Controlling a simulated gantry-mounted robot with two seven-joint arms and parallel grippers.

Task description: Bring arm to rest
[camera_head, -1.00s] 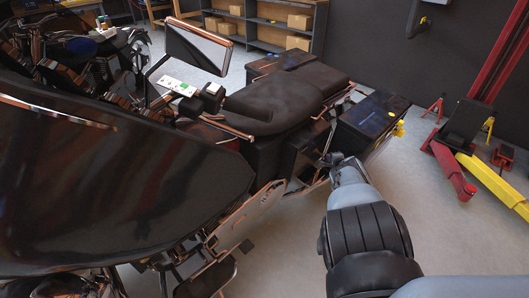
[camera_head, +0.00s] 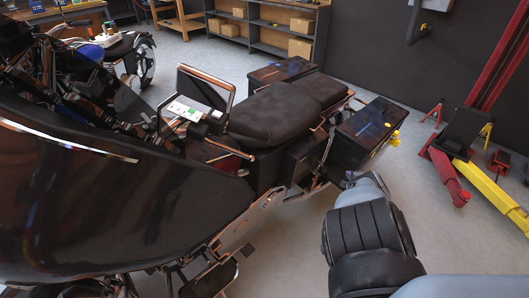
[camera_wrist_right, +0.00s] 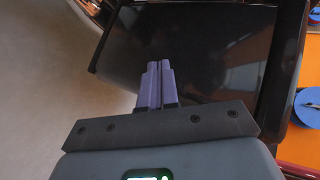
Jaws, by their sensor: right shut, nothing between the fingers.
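My right arm reaches in from the lower right of the head view, and its gripper (camera_head: 351,178) is mostly hidden behind my own wrist. It is beside the rear side case (camera_head: 366,130) of a dark motorcycle (camera_head: 110,190); touching or apart cannot be told there. In the right wrist view my right gripper (camera_wrist_right: 155,82) shows two purple fingers closed together with nothing between them. They point toward a glossy dark panel (camera_wrist_right: 215,60). My left gripper is not in view.
The motorcycle's seat (camera_head: 265,115) and dark upright panel (camera_head: 205,88) are left of my arm. A red and yellow lift (camera_head: 465,155) stands at the right. Shelves with boxes (camera_head: 300,48) are at the back. Grey floor (camera_head: 440,220) is open at the right.

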